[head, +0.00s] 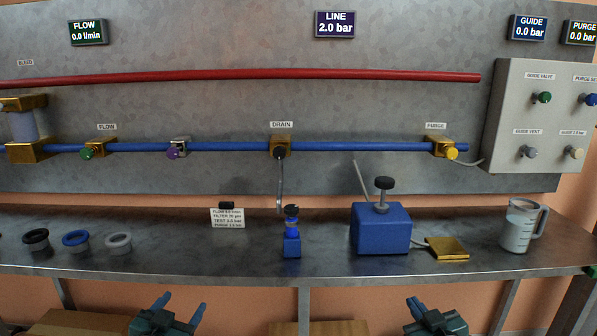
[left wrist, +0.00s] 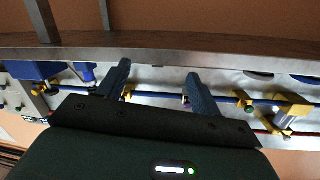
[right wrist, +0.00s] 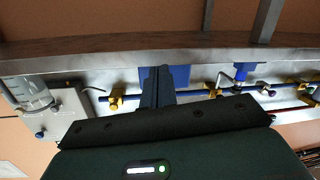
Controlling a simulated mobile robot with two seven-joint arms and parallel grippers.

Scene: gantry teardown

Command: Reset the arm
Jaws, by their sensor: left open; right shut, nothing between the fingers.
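My left gripper (head: 179,304) is at the bottom of the head view, below the front edge of the bench. Its two blue fingers stand apart with nothing between them. The left wrist view also shows the open fingers (left wrist: 158,76). My right gripper (head: 413,306) is at the bottom right of the head view, also in front of and below the bench edge. In the right wrist view its fingers (right wrist: 155,74) are together, with nothing held. Neither gripper touches anything in view.
The grey bench (head: 180,255) carries several rings, a blue block with a black knob (head: 381,229), a small blue fitting (head: 292,243), a brass plate (head: 447,248) and a measuring jug (head: 521,225). Behind are a red pipe (head: 240,75), a blue pipe (head: 230,147) and a valve box (head: 508,115).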

